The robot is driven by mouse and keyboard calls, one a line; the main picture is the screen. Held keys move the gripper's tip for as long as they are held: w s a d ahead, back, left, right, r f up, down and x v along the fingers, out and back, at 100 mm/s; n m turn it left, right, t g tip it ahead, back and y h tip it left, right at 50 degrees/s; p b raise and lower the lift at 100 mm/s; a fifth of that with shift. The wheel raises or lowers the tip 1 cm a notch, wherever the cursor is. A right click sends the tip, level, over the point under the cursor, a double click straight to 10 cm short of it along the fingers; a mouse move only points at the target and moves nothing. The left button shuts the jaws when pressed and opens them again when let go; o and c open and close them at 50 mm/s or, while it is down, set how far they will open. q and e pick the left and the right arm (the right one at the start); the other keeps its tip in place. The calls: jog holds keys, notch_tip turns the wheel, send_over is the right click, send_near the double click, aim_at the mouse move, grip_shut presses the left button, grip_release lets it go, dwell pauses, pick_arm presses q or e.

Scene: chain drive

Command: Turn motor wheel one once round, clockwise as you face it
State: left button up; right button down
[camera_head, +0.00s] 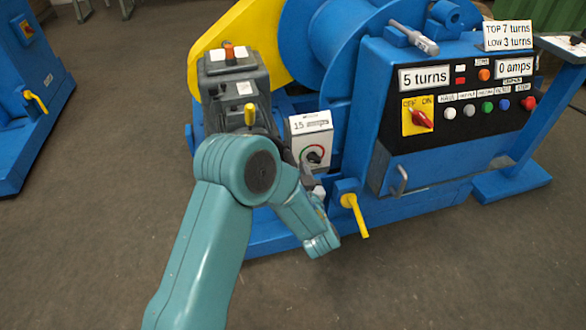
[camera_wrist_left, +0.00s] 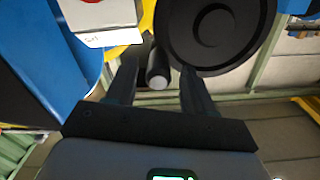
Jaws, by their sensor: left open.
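In the left wrist view a black round wheel (camera_wrist_left: 213,32) fills the upper middle, with a dark cylindrical handle (camera_wrist_left: 157,68) beside its left edge. My left gripper (camera_wrist_left: 158,75) is open, one finger on each side of this handle. The fingers look apart from it, with a gap on both sides. In the head view my teal left arm hides most of the wheel, and the gripper (camera_head: 307,170) shows only in part beside the grey motor (camera_head: 235,92). I cannot read a number on the wheel. My right gripper is not in view.
A white box with a dial (camera_head: 311,138) stands close right of the motor. A yellow lever (camera_head: 354,213) sticks out below it. The blue control panel (camera_head: 425,160) reads "5 turns" and "0 amps". The blue drum (camera_head: 330,40) is behind. The floor at front is clear.

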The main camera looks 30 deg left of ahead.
pick_arm(q)
jog(key=shift+x, duration=0.9)
jog(key=shift+d, duration=0.1)
grip_shut()
jog(key=shift+f, duration=0.15)
